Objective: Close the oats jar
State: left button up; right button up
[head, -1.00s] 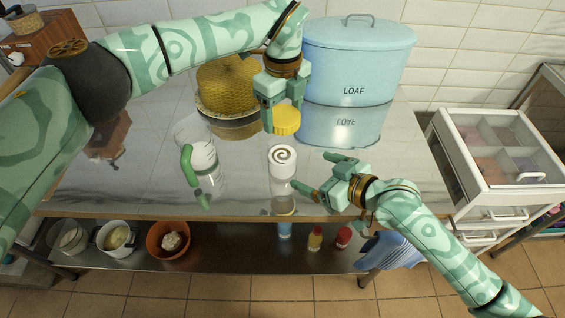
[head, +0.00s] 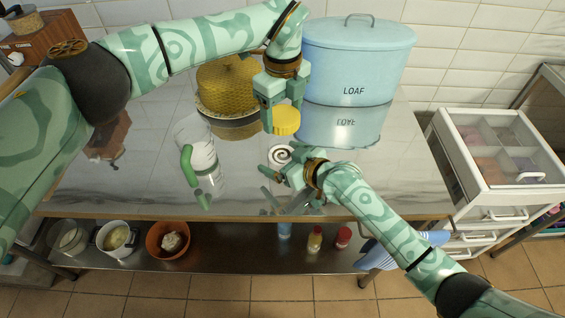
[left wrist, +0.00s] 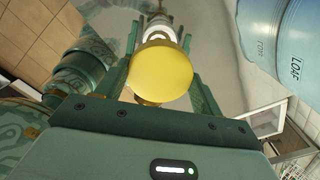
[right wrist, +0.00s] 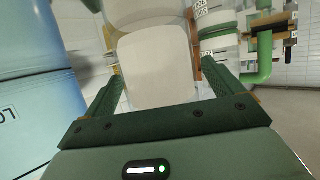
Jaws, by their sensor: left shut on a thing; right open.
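The oats jar (head: 280,154) stands upright on the shiny counter, pale, with a dark spiral on its round top. A yellow round lid (head: 286,121) is in my left gripper (head: 283,112), held above and behind the jar; it fills the middle of the left wrist view (left wrist: 160,72). My right gripper (head: 276,178) is open at the jar's front, hiding most of its body. In the right wrist view the pale jar body (right wrist: 155,65) appears between the open fingers; I cannot tell whether they touch it.
A blue LOAF bin (head: 355,60) stands behind to the right. A yellow woven hive-like thing (head: 228,84) is at the back. A clear jug with a green handle (head: 190,160) stands left of the jar. A white drawer unit (head: 480,180) is at right.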

aim_at(283, 160)
jog(key=c, duration=1.5)
pick_arm(q)
jog(key=shift+f, duration=2.45)
pick_arm(e)
jog(key=shift+o, duration=0.2)
pick_arm(q)
jog(key=shift+f, duration=0.9)
jog(key=shift+f, duration=0.55)
pick_arm(e)
jog(key=c, duration=0.5)
pick_arm(q)
jog(key=m, duration=1)
